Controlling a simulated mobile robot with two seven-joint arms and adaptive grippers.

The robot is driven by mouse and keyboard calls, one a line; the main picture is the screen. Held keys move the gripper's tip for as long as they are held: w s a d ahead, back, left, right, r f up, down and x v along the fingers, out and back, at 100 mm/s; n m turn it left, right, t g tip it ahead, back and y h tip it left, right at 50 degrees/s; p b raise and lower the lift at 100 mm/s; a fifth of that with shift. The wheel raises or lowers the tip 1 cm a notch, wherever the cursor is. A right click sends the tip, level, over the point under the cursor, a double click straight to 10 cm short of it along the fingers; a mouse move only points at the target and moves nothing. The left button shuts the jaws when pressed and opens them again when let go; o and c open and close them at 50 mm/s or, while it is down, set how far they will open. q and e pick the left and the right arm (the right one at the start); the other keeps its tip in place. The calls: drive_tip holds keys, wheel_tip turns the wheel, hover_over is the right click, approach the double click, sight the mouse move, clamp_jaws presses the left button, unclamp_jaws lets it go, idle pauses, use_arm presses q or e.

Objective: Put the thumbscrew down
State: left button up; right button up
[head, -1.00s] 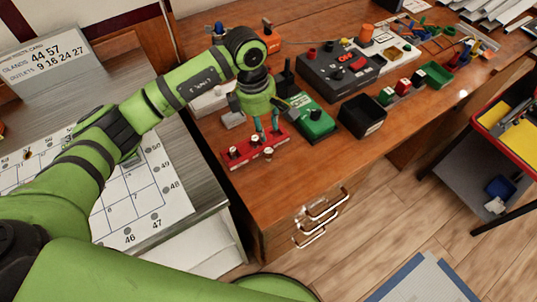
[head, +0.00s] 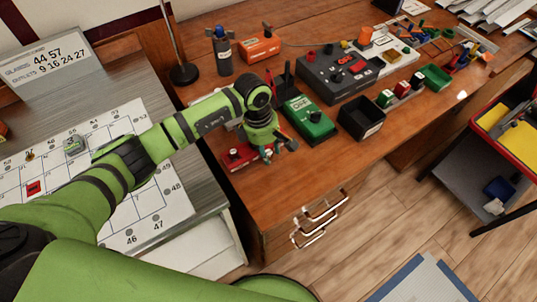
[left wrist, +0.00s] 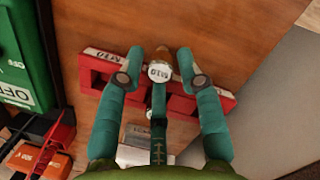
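A thumbscrew (left wrist: 160,73) with a white cap marked M10 and a brass-coloured shank shows between my left fingers in the left wrist view. My left gripper (left wrist: 161,82) is open, with visible gaps between the two outer fingertips and the cap. The middle finger overlaps the cap's lower edge; I cannot tell if it touches. The red holder (left wrist: 92,82) with M10 labels lies behind the screw; whether the screw is seated in it is unclear. In the head view my left gripper (head: 268,150) is low at the red holder's (head: 238,161) right end. My right gripper is not in view.
A green OFF box (head: 308,118) and a black open bin (head: 361,118) stand right of the gripper. A dark control box (head: 340,75) and an orange box (head: 259,46) are behind. Bare wood desk (head: 310,180) lies in front.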

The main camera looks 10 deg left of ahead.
use_arm(q)
clamp_jaws()
drive_tip(key=shift+r, duration=0.15)
